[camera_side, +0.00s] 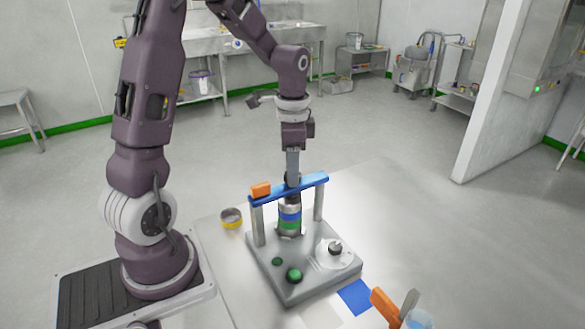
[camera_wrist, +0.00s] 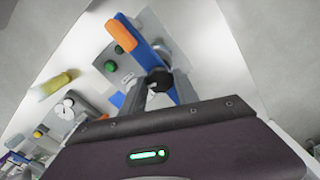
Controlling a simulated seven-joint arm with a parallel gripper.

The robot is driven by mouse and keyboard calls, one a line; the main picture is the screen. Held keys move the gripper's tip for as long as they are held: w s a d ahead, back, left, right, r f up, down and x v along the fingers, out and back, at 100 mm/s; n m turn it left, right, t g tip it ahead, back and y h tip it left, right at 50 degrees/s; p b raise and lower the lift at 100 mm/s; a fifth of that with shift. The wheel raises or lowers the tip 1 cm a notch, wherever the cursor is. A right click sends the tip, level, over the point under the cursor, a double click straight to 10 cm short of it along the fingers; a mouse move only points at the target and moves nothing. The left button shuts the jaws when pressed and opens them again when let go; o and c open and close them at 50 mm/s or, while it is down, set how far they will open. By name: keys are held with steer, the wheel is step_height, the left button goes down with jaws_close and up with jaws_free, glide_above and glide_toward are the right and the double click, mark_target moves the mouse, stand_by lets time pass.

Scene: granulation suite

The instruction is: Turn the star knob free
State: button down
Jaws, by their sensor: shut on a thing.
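The dark star knob (camera_wrist: 159,79) shows in the wrist view at the blue crossbar, between my two fingers. My gripper (camera_wrist: 161,88) is shut on it. In the side view my gripper (camera_side: 292,170) points straight down at the middle of the blue crossbar (camera_side: 313,181), and its fingers mostly hide the knob. The crossbar rests on two grey posts and carries an orange block (camera_side: 261,189) at its left end. Below the bar stands a metal cylinder with blue and green bands (camera_side: 290,217). Whether the knob's thread is loose cannot be seen.
The grey base plate (camera_side: 263,268) bears a green button (camera_side: 294,275) and a white disc with a dark knob (camera_side: 335,247). A yellow-banded cup (camera_side: 231,218) stands left of it. A blue square (camera_side: 355,297) and an orange object (camera_side: 384,306) lie at the front right.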

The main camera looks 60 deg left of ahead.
steer(key=n, duration=0.5)
steer(key=shift+n, duration=0.3)
steer(key=n, duration=1)
steer(key=shift+w+n, duration=0.1)
steer(key=shift+n, duration=0.3)
steer(key=n, duration=0.4)
steer(key=shift+n, duration=0.4)
steer(key=c, duration=0.9)
jaws_free()
